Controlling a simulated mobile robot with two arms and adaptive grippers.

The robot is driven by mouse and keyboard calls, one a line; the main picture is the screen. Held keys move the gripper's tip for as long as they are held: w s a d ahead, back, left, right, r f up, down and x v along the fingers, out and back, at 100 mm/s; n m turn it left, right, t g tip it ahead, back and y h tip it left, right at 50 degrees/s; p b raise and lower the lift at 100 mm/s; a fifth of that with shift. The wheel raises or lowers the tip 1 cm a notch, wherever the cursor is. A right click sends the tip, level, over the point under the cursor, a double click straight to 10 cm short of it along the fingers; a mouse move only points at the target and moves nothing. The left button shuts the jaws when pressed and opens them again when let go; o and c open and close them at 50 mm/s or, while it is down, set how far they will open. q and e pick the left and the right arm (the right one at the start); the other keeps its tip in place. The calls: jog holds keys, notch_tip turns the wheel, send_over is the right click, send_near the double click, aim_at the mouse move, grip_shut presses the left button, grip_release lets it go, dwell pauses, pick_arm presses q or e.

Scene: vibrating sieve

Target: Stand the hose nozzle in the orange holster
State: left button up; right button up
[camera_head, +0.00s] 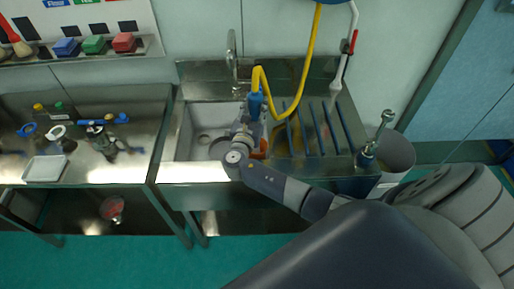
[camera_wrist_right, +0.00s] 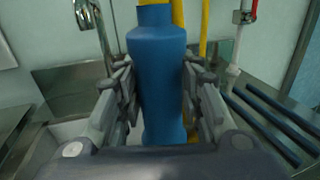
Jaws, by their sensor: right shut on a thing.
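The blue hose nozzle (camera_head: 255,104) is on the end of a yellow hose (camera_head: 301,85) above the sink. My right gripper (camera_head: 250,115) is shut on the nozzle. In the right wrist view the nozzle (camera_wrist_right: 158,80) stands roughly upright between the fingers (camera_wrist_right: 160,95), and the yellow hose shows behind it. A piece of the orange holster (camera_head: 262,147) shows at the sink's right side, just below and right of the gripper; my arm hides most of it. My left gripper is not in view.
The steel sink (camera_head: 172,140) has a tall tap (camera_head: 232,55) at its back and a ribbed drainboard (camera_head: 342,140) to the right. A grey bin (camera_head: 397,155) stands beyond the drainboard. A side table (camera_head: 150,110) with bottles and a white tray (camera_head: 45,168) is at the left.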

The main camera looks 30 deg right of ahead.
jog(key=shift+s+d+r, duration=0.1)
jog(key=shift+s, duration=0.1)
notch_tip(320, 180, down, 9)
jog(key=b, duration=0.7)
jog(key=shift+f+b, duration=0.8)
jog(key=shift+f, duration=0.2)
jog(key=shift+f+b, duration=1.45)
jog(key=shift+f, duration=0.5)
dwell(1.6)
